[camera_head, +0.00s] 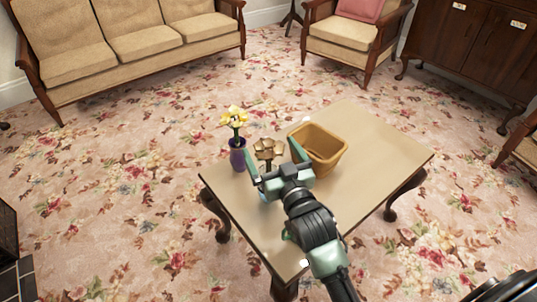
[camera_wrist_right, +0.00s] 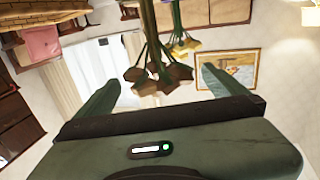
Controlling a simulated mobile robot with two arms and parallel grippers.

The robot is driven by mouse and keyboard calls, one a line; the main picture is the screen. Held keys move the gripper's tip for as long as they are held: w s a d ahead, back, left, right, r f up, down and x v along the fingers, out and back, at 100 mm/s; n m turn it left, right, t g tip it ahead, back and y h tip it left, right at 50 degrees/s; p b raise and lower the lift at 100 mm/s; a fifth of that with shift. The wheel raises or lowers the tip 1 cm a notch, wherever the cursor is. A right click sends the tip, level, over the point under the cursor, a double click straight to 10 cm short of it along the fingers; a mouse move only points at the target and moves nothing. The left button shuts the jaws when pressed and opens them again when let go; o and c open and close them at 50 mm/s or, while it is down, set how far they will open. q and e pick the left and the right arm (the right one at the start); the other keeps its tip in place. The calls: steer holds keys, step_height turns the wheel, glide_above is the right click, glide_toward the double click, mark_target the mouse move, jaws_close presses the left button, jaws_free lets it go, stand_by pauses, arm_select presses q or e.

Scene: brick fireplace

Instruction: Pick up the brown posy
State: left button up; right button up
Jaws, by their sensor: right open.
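The brown posy (camera_head: 268,149) has brown petal-like heads and stands over the low table (camera_head: 372,142), just beyond my right gripper. My right gripper (camera_head: 273,160) is open, its green fingers spread to either side of the posy's lower part in the head view. In the right wrist view, which looks upside down, the brown heads (camera_wrist_right: 158,76) and green stems show between the spread fingers. I cannot tell whether the fingers touch it. The gripper hides the posy's base; a small light-blue patch shows under the gripper. My left gripper is not in view.
A purple vase (camera_head: 238,155) with yellow flowers (camera_head: 236,117) stands close left of the posy. A tan open basket (camera_head: 330,163) stands close to its right. The table's right end is clear. A sofa (camera_head: 140,40) and armchair (camera_head: 345,32) stand beyond on flowered carpet.

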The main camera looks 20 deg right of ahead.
steer(key=shift+w, duration=0.4)
steer(key=c, duration=1.4)
steer(key=shift+r, duration=0.15)
